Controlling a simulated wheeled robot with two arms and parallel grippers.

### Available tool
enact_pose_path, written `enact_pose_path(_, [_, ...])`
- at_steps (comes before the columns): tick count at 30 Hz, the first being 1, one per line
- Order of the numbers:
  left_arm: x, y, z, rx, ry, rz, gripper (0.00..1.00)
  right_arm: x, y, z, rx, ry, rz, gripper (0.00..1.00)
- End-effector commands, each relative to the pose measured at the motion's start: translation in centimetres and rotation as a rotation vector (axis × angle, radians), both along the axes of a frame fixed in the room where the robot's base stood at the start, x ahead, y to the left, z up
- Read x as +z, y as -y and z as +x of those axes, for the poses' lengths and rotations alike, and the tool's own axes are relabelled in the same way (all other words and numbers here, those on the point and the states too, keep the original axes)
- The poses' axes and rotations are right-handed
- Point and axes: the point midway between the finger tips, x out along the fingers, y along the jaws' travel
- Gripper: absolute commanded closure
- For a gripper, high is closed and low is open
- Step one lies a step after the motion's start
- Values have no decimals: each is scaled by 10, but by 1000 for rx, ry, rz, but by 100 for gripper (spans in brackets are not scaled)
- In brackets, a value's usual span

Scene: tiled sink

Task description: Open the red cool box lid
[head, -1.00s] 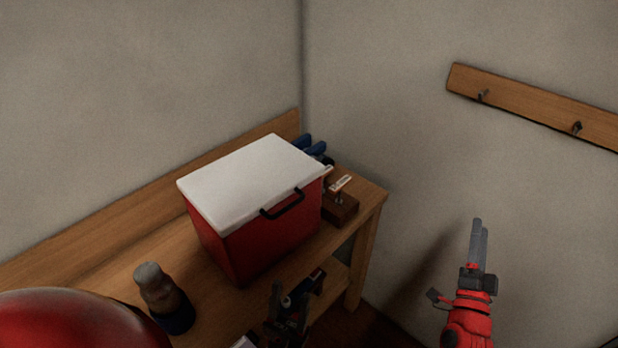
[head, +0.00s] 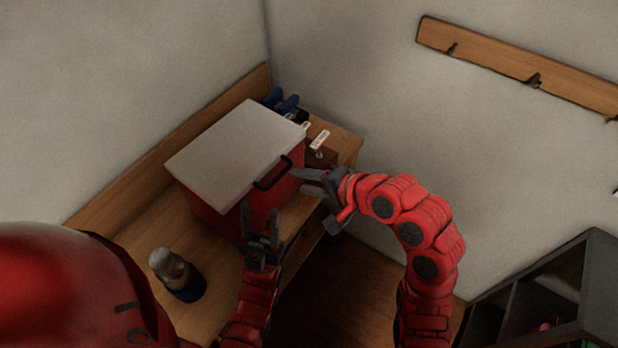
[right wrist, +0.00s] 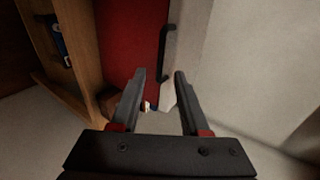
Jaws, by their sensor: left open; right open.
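The red cool box (head: 208,212) stands on the wooden bench with its white lid (head: 232,152) shut. A black handle (head: 272,174) sits at the lid's front edge. My right gripper (head: 300,180) is open just to the right of the handle, with its fingers pointing at the box. My left gripper (head: 261,214) is open and points up in front of the box's front face, below the handle. In the right wrist view, the red front (right wrist: 130,45), the handle (right wrist: 166,50) and the white lid (right wrist: 188,40) lie beyond the open, empty fingers. Contact with the box cannot be told.
The wooden bench (head: 133,222) runs along the wall. A bottle with a dark base (head: 178,273) stands on it at the front left. A dark shelf unit (head: 560,290) stands at the lower right.

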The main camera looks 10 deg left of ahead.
Motion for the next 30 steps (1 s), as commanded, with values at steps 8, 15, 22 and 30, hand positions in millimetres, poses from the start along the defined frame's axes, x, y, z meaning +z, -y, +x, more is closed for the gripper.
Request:
enact_pose_path(8, [-27, 0, 0, 0, 0, 0, 50, -24, -29, 12, 1, 3, -1, 55])
enact_pose_path(15, [-38, 0, 0, 0, 0, 0, 50, -37, -54, 23, -1, 2, 4, 55])
enact_pose_path(22, [-45, 0, 0, 0, 0, 0, 50, -48, -70, 30, -1, 1, 4, 55])
enact_pose_path(30, [-47, 0, 0, 0, 0, 0, 50, -52, -76, 32, -1, -1, 2, 55])
